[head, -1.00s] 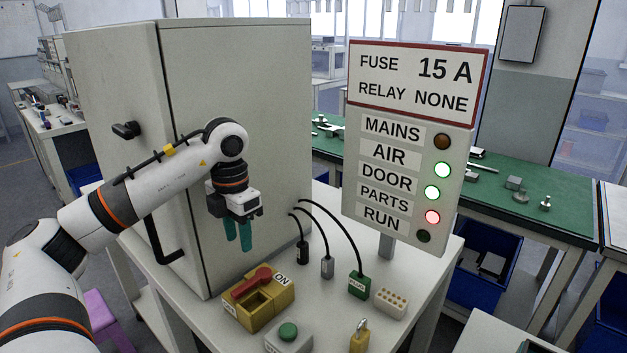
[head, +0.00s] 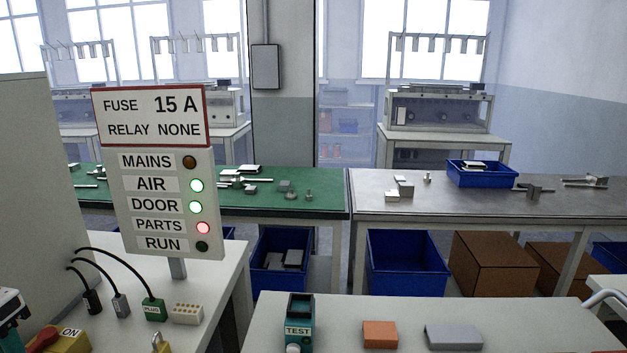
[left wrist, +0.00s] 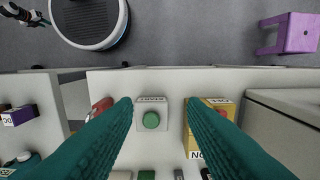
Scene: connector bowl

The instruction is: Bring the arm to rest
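My left arm shows only as a sliver (head: 12,318) at the lower left of the head view, with its fingers outside that view. In the left wrist view my left gripper (left wrist: 160,120) has its two teal fingers apart with nothing between them. Below them is a grey box with a green button (left wrist: 151,120), and a yellow switch box (left wrist: 222,108) is partly behind the right finger. A small dark and white arm end (left wrist: 28,15) at the upper left looks like my right gripper; it is too small to read.
The sign panel (head: 152,117) shows AIR and DOOR green, PARTS red, MAINS and RUN dark. Plugs, including a green one (head: 154,309), stand on the left table. A TEST device (head: 299,322), an orange block (head: 380,334) and a grey block (head: 453,337) sit on the front table.

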